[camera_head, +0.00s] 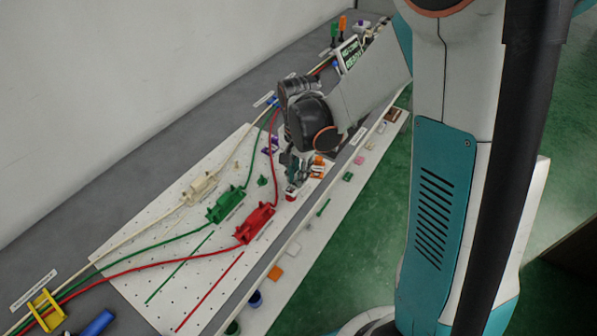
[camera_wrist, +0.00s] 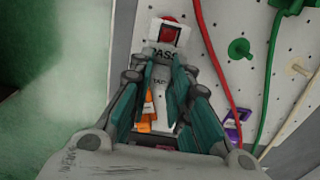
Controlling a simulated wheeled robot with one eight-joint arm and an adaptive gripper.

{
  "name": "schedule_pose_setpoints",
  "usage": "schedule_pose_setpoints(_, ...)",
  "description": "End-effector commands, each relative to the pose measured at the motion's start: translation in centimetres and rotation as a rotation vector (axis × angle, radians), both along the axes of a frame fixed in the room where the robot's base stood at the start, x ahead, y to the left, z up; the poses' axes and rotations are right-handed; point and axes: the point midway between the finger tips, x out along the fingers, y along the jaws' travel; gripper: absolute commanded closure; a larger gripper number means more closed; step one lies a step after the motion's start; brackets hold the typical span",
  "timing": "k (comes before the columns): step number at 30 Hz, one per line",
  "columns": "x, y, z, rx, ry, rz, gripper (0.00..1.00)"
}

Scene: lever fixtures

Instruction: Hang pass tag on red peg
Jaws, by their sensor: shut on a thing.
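The white pass tag (camera_wrist: 164,53), lettered PASS, is at my fingertips in the wrist view. My gripper (camera_wrist: 164,67) is shut on its lower edge. The red peg (camera_wrist: 169,33) shows at the tag's upper part, with white of the tag around it. I cannot tell whether the peg passes through the tag or is only behind it. In the head view my gripper (camera_head: 291,165) is low over the right side of the pegboard, and the small white-and-red tag (camera_head: 291,193) shows just below it.
A green peg (camera_wrist: 238,48) and a tan peg (camera_wrist: 298,66) stand to the right on the white perforated board (camera_head: 120,245). Red and green cables run close by. Orange items (camera_wrist: 148,108) and a purple item (camera_wrist: 235,122) lie near my fingers. Red (camera_head: 255,222) and green (camera_head: 225,205) connectors sit left.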

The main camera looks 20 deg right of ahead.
Motion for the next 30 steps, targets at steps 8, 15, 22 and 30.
schedule_pose_setpoints(8, 0.0, 0.0, -0.9, 0.0, 0.0, 0.0, 0.94)
schedule_pose_setpoints(15, 0.0, 0.0, -1.4, 0.0, 0.0, 0.0, 0.94)
schedule_pose_setpoints(22, 0.0, 0.0, -1.4, 0.0, 0.0, 0.0, 0.94)
schedule_pose_setpoints(30, 0.0, 0.0, -1.7, 0.0, 0.0, 0.0, 0.94)
